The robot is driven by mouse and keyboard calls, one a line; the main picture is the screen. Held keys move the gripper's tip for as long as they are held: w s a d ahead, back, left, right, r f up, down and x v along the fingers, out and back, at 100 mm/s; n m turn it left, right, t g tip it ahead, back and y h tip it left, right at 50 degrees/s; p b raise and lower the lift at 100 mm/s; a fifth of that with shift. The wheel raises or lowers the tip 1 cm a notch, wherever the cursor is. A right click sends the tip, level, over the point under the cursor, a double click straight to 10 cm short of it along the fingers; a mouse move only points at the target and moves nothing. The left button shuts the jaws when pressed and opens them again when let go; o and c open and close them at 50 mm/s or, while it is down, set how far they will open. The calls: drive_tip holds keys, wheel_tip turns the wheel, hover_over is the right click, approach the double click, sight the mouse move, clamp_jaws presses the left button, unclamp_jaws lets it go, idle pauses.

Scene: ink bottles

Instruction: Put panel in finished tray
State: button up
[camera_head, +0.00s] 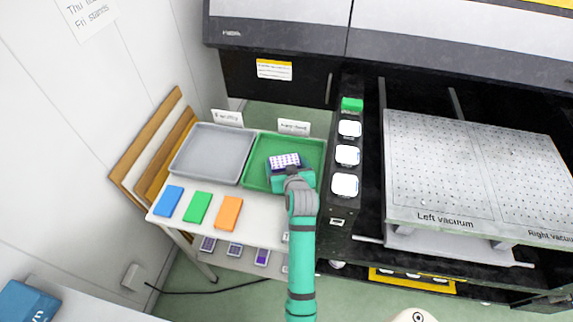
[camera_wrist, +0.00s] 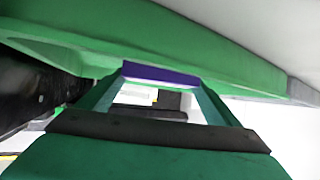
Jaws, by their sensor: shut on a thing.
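The panel (camera_head: 284,160) is a small purple piece with white dots. It is over the inside of the green tray (camera_head: 256,178), near the tray's middle; I cannot tell whether it touches the tray floor. My gripper (camera_head: 286,169) is shut on the panel from its near side. In the wrist view the panel's purple edge (camera_wrist: 160,73) lies between my two fingertips (camera_wrist: 160,80). The green tray's wall (camera_wrist: 200,45) runs behind it there. A grey tray (camera_head: 211,153) stands left of the green one and looks empty. Small label cards stand behind both trays, too small to read surely.
Blue (camera_head: 168,201), green (camera_head: 197,207) and orange (camera_head: 228,213) blocks lie on the white table's front part. More purple panels (camera_head: 262,257) sit on a lower shelf.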

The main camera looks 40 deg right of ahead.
drive_tip(key=shift+s+d+f, duration=0.1)
drive_tip(key=o, duration=1)
drive_tip(key=shift+o, duration=0.2)
drive_tip(key=shift+r, duration=0.2)
drive_tip(key=v, duration=1.2)
drive_tip(key=shift+f, duration=0.1)
